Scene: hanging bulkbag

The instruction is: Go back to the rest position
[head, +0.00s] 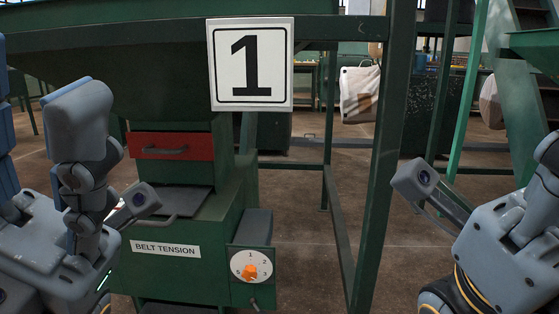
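My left arm (82,125) comes in at the left edge, bent, in front of the green machine. A small camera (140,196) sticks out from it to the right. My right arm (510,235) is at the lower right edge, with a similar small camera (418,179) pointing left. No fingertips of either gripper show, so whether they are open or shut is hidden. Neither arm is seen touching anything.
The green machine (215,225) has a red drawer (172,146), a "BELT TENSION" label (165,248) and a dial with an orange knob (250,271). A "1" sign (250,64) hangs above. A green post (382,160) stands between my arms. Pale bags (358,92) hang behind. Floor is open right of the post.

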